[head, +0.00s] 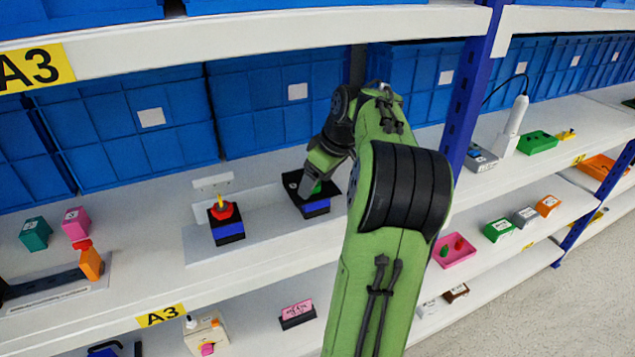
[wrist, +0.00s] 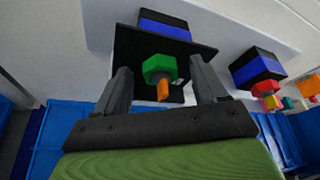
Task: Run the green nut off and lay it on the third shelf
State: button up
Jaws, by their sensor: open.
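The green nut (wrist: 158,68) sits on an orange bolt (wrist: 163,91) in the wrist view, in front of a black plate on a black-and-blue block. In the head view the nut (head: 316,187) shows only partly, below my gripper, and the block (head: 316,207) stands on the shelf. My gripper (wrist: 159,64) is open, with one finger on each side of the nut and gaps visible between. Whether the fingers are level with the nut in depth I cannot tell. Lower shelves (head: 250,322) show below; which one counts as third I cannot tell.
A similar block (head: 227,229) with a red nut (head: 222,211) and yellow bolt stands to the left. Blue bins (head: 165,120) line the back. A blue upright (head: 468,95) rises to the right of my arm. A pink tray (head: 455,251) and small boxes (head: 498,229) occupy the right bay.

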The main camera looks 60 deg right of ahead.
jog(key=c, duration=1.1)
jog(key=shift+r+n+y+p, duration=0.3)
jog(key=shift+n+p, duration=0.5)
jog(key=shift+p, duration=0.3)
jog(key=n+p, duration=0.1)
jog(key=n+y+p, duration=0.1)
jog(key=n+p, duration=0.1)
jog(key=p, duration=0.1)
jog(key=shift+w+d+n+g, duration=0.15)
jog(key=shift+d+n+g, duration=0.15)
jog(key=shift+n, duration=0.1)
jog(key=n+p, duration=0.2)
jog(key=n+g+y+p, duration=0.1)
jog(key=n+p, duration=0.1)
jog(key=n+y+p, duration=0.1)
jog(key=n+p, duration=0.1)
jog(key=p, duration=0.1)
jog(key=shift+w+d, duration=0.25)
jog(key=shift+d, duration=0.05)
jog(key=shift+f+n+g, duration=0.15)
jog(key=shift+n+g, duration=0.15)
jog(key=shift+n, duration=0.1)
